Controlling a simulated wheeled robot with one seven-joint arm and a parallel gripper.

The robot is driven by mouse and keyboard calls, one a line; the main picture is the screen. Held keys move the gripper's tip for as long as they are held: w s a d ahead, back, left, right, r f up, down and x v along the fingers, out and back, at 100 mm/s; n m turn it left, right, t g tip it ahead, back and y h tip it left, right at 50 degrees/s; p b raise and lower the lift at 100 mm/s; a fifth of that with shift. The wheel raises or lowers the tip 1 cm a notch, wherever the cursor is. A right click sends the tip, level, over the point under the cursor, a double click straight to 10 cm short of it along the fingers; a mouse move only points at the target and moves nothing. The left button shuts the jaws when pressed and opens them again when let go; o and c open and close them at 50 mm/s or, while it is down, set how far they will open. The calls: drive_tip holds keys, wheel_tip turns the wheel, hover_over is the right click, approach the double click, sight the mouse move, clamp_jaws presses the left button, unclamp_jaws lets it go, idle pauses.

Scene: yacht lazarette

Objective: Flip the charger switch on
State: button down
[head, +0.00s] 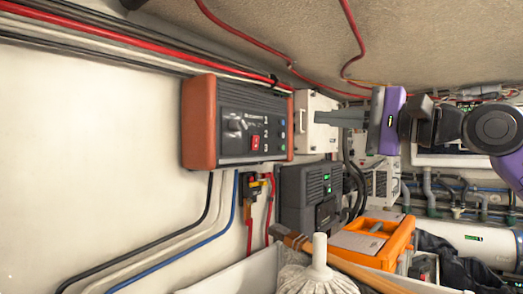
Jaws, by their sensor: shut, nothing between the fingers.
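A box with orange-red ends and a dark front panel (250,108) is mounted on the white wall; it looks like the charger, but its lettering is too small to read. Its panel carries a red rocker switch (255,143), a round dark knob (234,124) and a few small indicators. I cannot tell which way the rocker is tipped. My gripper (318,118) is shut and empty, its grey fingers pointing left. Its tips are to the right of the panel, apart from the rocker, and overlap a white box in the picture.
The white box (308,140) is beside the orange-red one. Below are a dark grey unit (296,190) with a green light, an orange case (395,247) and a mop (318,275). Red, black, white and blue cables line the wall. The wall at left is bare.

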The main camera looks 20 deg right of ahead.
drive_tip(key=f+b, duration=0.5)
drive_tip(key=shift+w+a+f, duration=0.15)
drive_tip(key=shift+w+f, duration=0.05)
drive_tip(key=shift+f, duration=0.1)
drive_tip(key=p, duration=0.5)
approach(256, 138)
drive_tip(key=x, duration=0.5)
drive_tip(key=shift+w+r, duration=0.15)
drive_tip(key=shift+w+a+p, duration=0.4)
drive_tip(key=shift+w, duration=0.2)
